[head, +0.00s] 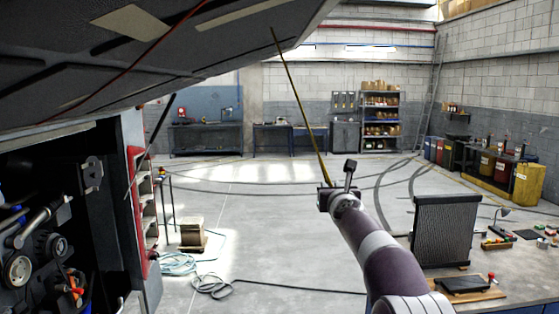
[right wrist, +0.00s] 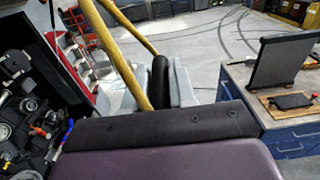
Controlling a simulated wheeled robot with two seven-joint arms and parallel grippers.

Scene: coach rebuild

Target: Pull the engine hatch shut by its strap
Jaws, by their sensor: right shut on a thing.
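The engine hatch (head: 190,60) is raised open across the upper left of the head view, its underside showing. A yellow strap (head: 299,100) hangs from its edge, taut and slanting down to my right gripper (head: 325,190). The right gripper is shut on the strap's lower end, well below the hatch. In the right wrist view, two yellow lengths of the strap (right wrist: 118,55) run down to the grey fingers of the right gripper (right wrist: 163,88), beside a black loop. My left gripper is not in view.
The open engine bay (head: 45,230) is at the left, beside a red-edged rack (head: 140,205). A bench with a radiator (head: 443,232) stands at the right. A box (head: 193,233) and coiled hose (head: 178,264) are on the floor.

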